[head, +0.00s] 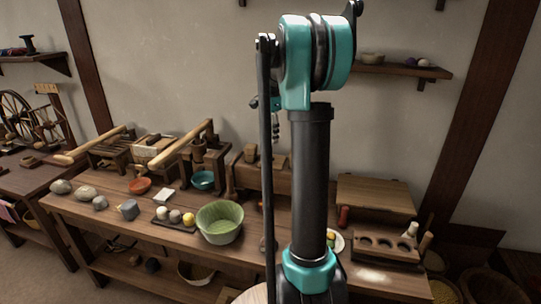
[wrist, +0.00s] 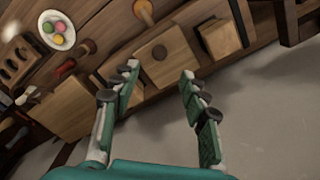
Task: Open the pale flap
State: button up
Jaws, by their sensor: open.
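In the wrist view my gripper (wrist: 158,72) is open and empty, its two teal fingers spread apart. In the head view a broad flat wooden panel (head: 375,194) tops a box at the back right of the bench and looks closed. I cannot tell which of these is the pale flap. My arm hides the middle of the bench, and my gripper is not visible in the head view.
The bench (head: 130,221) is crowded with a green bowl (head: 220,222), stones, wooden mills with long handles and a holed block (head: 386,245). A plate of coloured balls (wrist: 56,30) is at upper left in the wrist view.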

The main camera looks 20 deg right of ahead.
aim_at(272, 158)
notch_tip(272, 158, down, 9)
jog(key=shift+f, duration=0.1)
dwell(0.4)
grip_shut()
